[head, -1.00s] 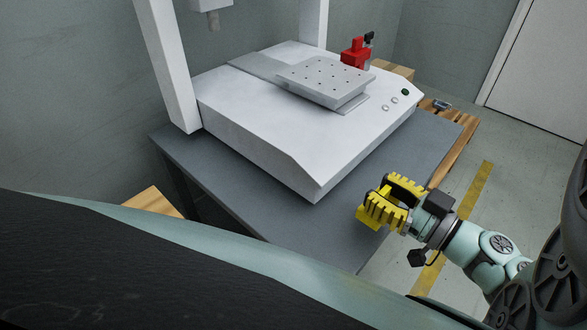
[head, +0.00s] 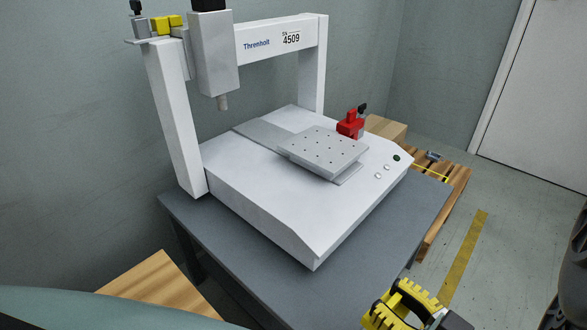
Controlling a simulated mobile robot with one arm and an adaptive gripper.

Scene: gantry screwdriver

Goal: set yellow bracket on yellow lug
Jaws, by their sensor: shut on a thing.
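My gripper (head: 397,306), with yellow and black toothed fingers, is at the bottom edge of the head view, right of centre. It is shut on the yellow bracket (head: 379,318), which is partly cut off by the frame and partly covered by the fingers. The bracket is in front of the table's near right edge, well apart from the machine. Two small yellow blocks, (head: 160,25) and (head: 176,20), sit on a ledge atop the gantry's left post at the upper left. I cannot tell clearly which of them is the yellow lug.
The white gantry machine (head: 245,205) stands on a grey table (head: 290,283). Its screwdriver head (head: 213,55) hangs near the left post. A red clamp (head: 350,125) is at the back right of the base. A grey fixture (head: 140,28) with a black knob stands beside the yellow blocks.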

